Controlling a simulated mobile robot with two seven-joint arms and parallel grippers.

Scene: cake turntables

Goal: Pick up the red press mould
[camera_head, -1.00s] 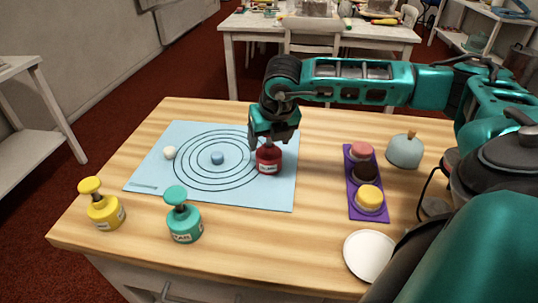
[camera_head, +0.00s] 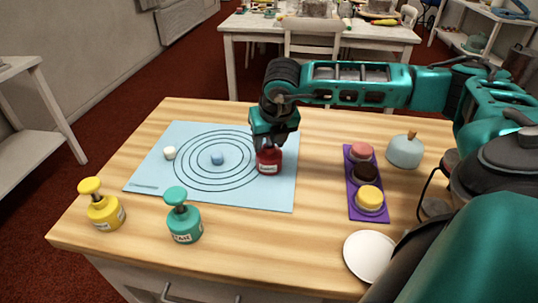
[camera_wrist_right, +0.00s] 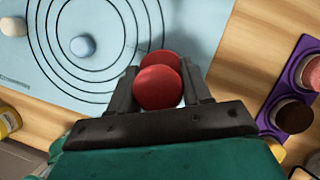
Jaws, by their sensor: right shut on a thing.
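The red press mould (camera_head: 268,163) stands upright on the right part of the light blue mat (camera_head: 283,192), with a pale label on its front. My right gripper (camera_head: 272,142) comes down on it from above and is shut on its top part. In the right wrist view the mould's round red knob (camera_wrist_right: 158,87) sits between the two dark fingers of my right gripper (camera_wrist_right: 160,92). The mould's base shows partly behind the knob. I cannot tell any gap between the mould and the mat. My left gripper does not show.
A yellow press mould (camera_head: 104,211) and a teal one (camera_head: 184,222) stand at the front left. A blue ball (camera_head: 217,159) and a white ball (camera_head: 169,153) lie on the mat. A purple tray (camera_head: 355,205) with cakes, a white plate (camera_head: 368,256) and a grey-green dome (camera_head: 404,151) are at right.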

